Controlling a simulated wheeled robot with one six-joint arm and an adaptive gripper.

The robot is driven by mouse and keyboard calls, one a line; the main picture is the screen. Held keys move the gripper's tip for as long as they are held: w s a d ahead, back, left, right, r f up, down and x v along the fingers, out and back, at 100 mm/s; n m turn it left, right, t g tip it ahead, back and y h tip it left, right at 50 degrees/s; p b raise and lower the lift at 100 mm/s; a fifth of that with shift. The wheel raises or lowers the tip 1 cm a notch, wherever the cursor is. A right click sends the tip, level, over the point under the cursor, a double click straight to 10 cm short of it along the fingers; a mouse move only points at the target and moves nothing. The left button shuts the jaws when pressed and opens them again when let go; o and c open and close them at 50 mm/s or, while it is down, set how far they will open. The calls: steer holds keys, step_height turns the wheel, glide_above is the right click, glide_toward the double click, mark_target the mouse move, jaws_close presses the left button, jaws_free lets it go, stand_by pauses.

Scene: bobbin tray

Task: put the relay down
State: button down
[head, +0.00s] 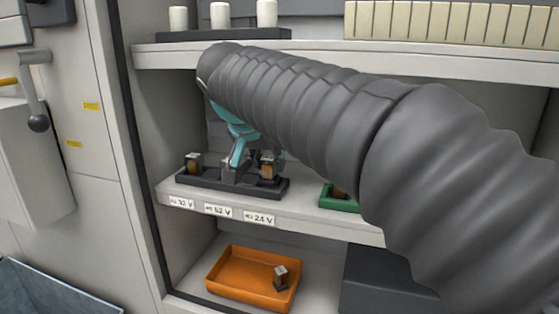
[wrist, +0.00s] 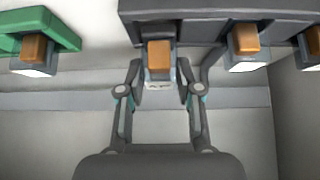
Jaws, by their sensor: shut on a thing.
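My gripper (wrist: 160,82) is shut on a relay (wrist: 159,58) with an orange-brown block and a grey body, one finger on each side. In the head view my gripper (head: 262,157) reaches down to the right end of the black rack (head: 225,187) on the middle shelf, and the held relay (head: 267,167) shows there. The relay is at the rack's end place, above the 24 V label (head: 259,219). I cannot tell whether it is fully seated. Another relay (head: 194,161) stands at the rack's left end. The middle one (wrist: 246,46) is mostly hidden in the head view.
A green holder (head: 337,204) with a relay (wrist: 34,48) stands to the right, partly behind my arm. An orange tray (head: 225,287) on the lower shelf holds a small grey part (head: 281,276).

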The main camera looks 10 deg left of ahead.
steer(key=shift+w+r+g+p, duration=0.15)
steer(key=shift+w+g+p, duration=0.2)
steer(key=shift+g, duration=0.25)
steer(key=shift+s+f+b, duration=0.1)
steer(key=shift+f+b, duration=0.3)
steer(key=shift+f, duration=0.55)
steer(key=shift+f, duration=0.15)
steer(key=c, duration=0.8)
jaws_free()
steer(key=shift+o, duration=0.2)
